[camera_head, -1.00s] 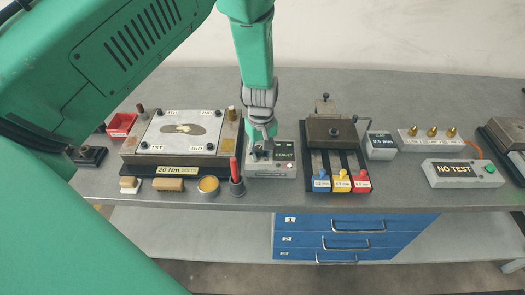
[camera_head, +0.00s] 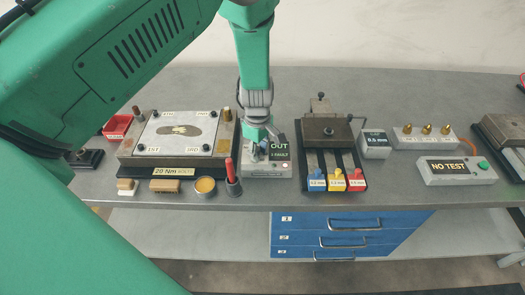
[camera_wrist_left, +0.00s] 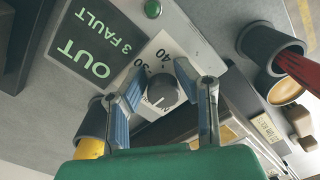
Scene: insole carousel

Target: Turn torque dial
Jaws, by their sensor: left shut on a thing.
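The torque dial (camera_wrist_left: 162,92) is a dark round knob with a white pointer line on a pale scale plate, where 30 and 40 can be read in the left wrist view. My left gripper (camera_wrist_left: 163,78) has its blue-grey fingers on opposite sides of the knob, shut on it. In the head view my left gripper (camera_head: 262,150) reaches down onto the small grey dial box (camera_head: 266,172) and hides most of the knob. The box's dark display (camera_wrist_left: 93,43) shows OUT and 3 FAULT in green, beside a green button (camera_wrist_left: 153,8). My right gripper is not in view.
A black cup (camera_head: 234,187) with a red-handled tool stands close left of the box. Left of it is a plate fixture (camera_head: 148,148) labelled 20 Nm. A clamp block (camera_head: 327,131) with blue, yellow and red tabs stands to the right. A NO TEST box (camera_head: 456,171) is farther right.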

